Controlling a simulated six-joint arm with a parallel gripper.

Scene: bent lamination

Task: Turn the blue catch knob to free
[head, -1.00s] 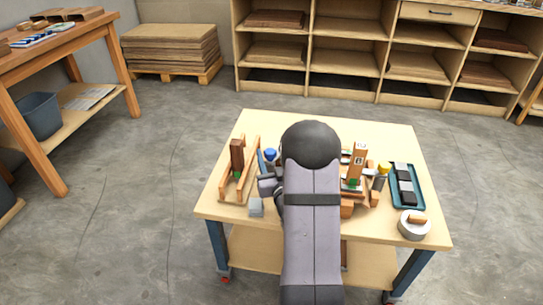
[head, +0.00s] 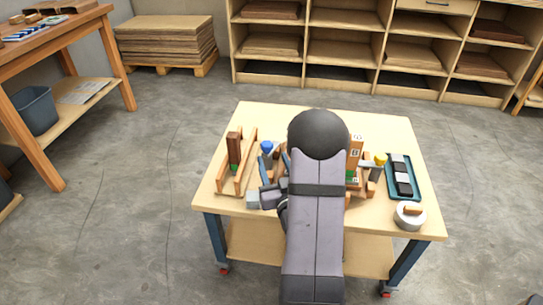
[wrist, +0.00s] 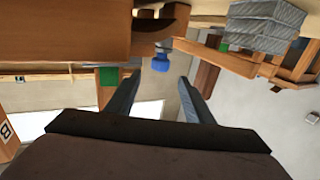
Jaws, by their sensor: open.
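The blue catch knob (head: 266,147) stands on the left part of the table, just right of a wooden rail fixture, partly beside my gripper's fingers. In the wrist view the blue knob (wrist: 160,63) shows between and a little beyond my fingertips, apart from them. My gripper (wrist: 160,76) is open, with a finger on each side of the line to the knob and nothing between them. Which way the knob is turned is too small to tell. My arm hides the middle of the table in the head view.
A wooden fixture with a dark upright block (head: 234,148) is left of the knob. A yellow knob (head: 380,159), a blue tray (head: 416,186) and a round grey-white piece (head: 410,221) are on the right. A grey block (head: 252,199) lies near the front left. The back table strip is clear.

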